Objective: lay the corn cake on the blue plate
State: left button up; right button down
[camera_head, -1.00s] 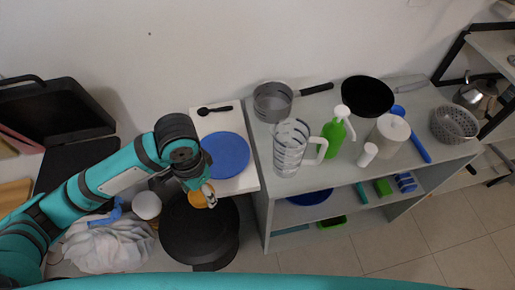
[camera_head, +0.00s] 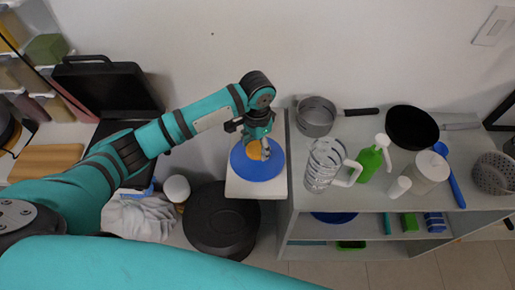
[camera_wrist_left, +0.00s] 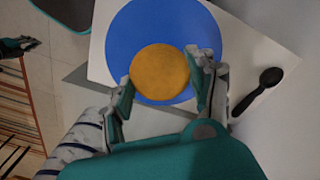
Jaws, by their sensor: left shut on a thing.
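The corn cake (camera_wrist_left: 160,72) is a round, golden-orange disc. It lies between the two fingers of my left gripper (camera_wrist_left: 160,85), which is shut on it, over the blue plate (camera_wrist_left: 125,35). In the head view the corn cake (camera_head: 254,150) and my left gripper (camera_head: 262,148) are over the middle of the blue plate (camera_head: 258,174). I cannot tell whether the cake touches the plate.
The plate is on a white board (camera_head: 236,189); a black spoon (camera_wrist_left: 258,92) lies beside it. To the right, a shelf holds a clear striped pitcher (camera_head: 322,165), a grey saucepan (camera_head: 315,117), a green bottle (camera_head: 371,161) and a black pan (camera_head: 412,127). A dark round lidded thing (camera_head: 220,220) stands in front.

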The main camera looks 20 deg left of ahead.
aim_at(257, 146)
pick_arm(q)
jog(key=shift+w, duration=0.35)
notch_tip(257, 146, down, 3)
jog(key=shift+s+r+p, duration=0.1)
jog(key=shift+p, duration=0.55)
jog(key=shift+f, duration=0.4)
jog(key=shift+f, duration=0.1)
jog(key=o, duration=1.3)
notch_tip(257, 146, up, 12)
jog(key=shift+r+b, duration=0.1)
jog(key=shift+b, duration=0.75)
